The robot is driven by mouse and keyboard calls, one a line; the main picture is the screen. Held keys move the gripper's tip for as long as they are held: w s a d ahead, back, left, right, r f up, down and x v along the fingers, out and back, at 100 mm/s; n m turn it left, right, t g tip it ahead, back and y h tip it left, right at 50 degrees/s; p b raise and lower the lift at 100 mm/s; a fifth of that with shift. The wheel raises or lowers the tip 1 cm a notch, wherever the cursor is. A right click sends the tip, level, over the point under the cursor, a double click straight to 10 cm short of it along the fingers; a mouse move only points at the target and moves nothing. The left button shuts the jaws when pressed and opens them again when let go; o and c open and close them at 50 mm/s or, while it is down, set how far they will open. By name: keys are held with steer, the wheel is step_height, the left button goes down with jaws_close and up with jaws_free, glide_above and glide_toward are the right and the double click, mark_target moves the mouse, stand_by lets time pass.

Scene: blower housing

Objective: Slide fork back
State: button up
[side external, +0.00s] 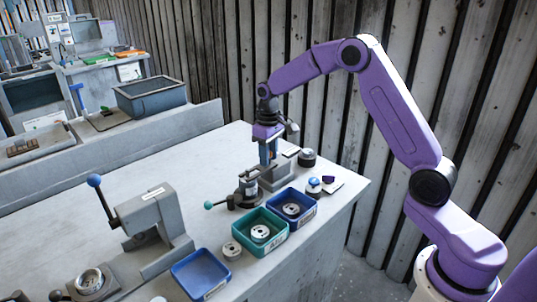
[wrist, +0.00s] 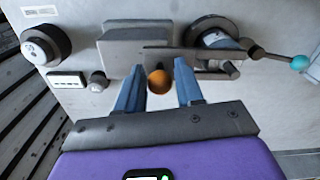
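An orange ball knob (wrist: 160,82) shows in the wrist view between the two blue fingers of my gripper (wrist: 160,90). The fingers stand apart on either side of it, with a narrow gap at the right; contact at the left is unclear. Behind the knob is a dark slotted metal piece (wrist: 185,54), which may be the fork, beside a grey block (wrist: 135,48). In the side view my gripper (side external: 268,154) points down over the grey fixture (side external: 275,178) near the table's back edge. The knob is not distinguishable there.
A round clamp device (side external: 246,190) with a teal-knobbed lever (side external: 209,205) stands close by. Green (side external: 240,238) and blue (side external: 271,207) trays holding round parts sit in front. Black-and-white knobs (wrist: 45,45) lie left in the wrist view. The table's middle is clear.

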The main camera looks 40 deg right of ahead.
jaws_close()
steer(key=shift+d, duration=2.8)
steer(key=shift+o, duration=2.2)
jaws_free()
steer(key=shift+d, duration=0.1)
steer(key=shift+r, duration=0.2)
step_height(320, 180, up, 17)
